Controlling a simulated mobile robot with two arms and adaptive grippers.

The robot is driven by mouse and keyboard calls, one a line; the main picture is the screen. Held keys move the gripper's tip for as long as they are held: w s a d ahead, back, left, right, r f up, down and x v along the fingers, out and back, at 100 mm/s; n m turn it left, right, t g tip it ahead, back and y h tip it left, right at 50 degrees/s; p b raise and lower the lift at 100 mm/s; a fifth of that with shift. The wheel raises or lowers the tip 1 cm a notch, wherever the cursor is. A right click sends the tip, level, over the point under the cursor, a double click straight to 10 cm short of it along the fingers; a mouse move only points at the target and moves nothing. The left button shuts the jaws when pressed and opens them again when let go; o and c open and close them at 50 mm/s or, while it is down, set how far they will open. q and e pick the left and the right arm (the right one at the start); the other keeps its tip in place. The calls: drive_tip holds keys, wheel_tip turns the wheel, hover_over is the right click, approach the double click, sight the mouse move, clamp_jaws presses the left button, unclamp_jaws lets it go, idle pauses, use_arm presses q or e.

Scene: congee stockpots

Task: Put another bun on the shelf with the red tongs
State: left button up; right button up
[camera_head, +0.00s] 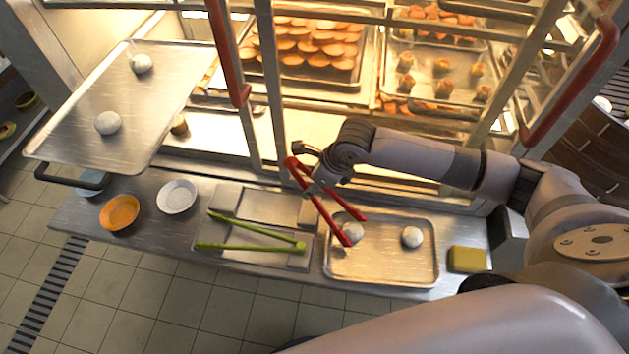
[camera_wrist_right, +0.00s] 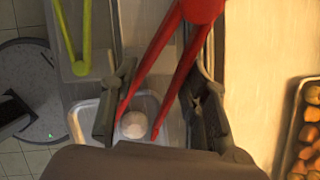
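My right gripper (camera_head: 322,180) is shut on the red tongs (camera_head: 328,216), which also show in the right wrist view (camera_wrist_right: 178,62). The tongs point down at the counter tray (camera_head: 386,278), their arms spread. A white bun (camera_head: 352,233) lies in this tray between the tong tips, also seen in the wrist view (camera_wrist_right: 133,125); I cannot tell whether the tips touch it. A second bun (camera_head: 412,237) lies to its right. The pulled-out shelf tray (camera_head: 155,100) at upper left holds two buns (camera_head: 140,64) (camera_head: 107,123). My left gripper is not in view.
Green tongs (camera_head: 250,246) lie on a small tray left of the counter tray. An orange bowl (camera_head: 119,212) and a white bowl (camera_head: 177,197) stand further left. A yellow sponge (camera_head: 467,260) is at right. The cabinet with red handles (camera_head: 228,50) stands behind the counter.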

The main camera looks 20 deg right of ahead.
drive_tip(key=c, duration=0.8)
drive_tip(key=shift+r+p, duration=0.35)
drive_tip(key=shift+r, duration=0.05)
clamp_jaws()
wheel_tip(320, 180, up, 11)
drive_tip(key=p, duration=1.1)
drive_tip(key=shift+r, duration=0.15)
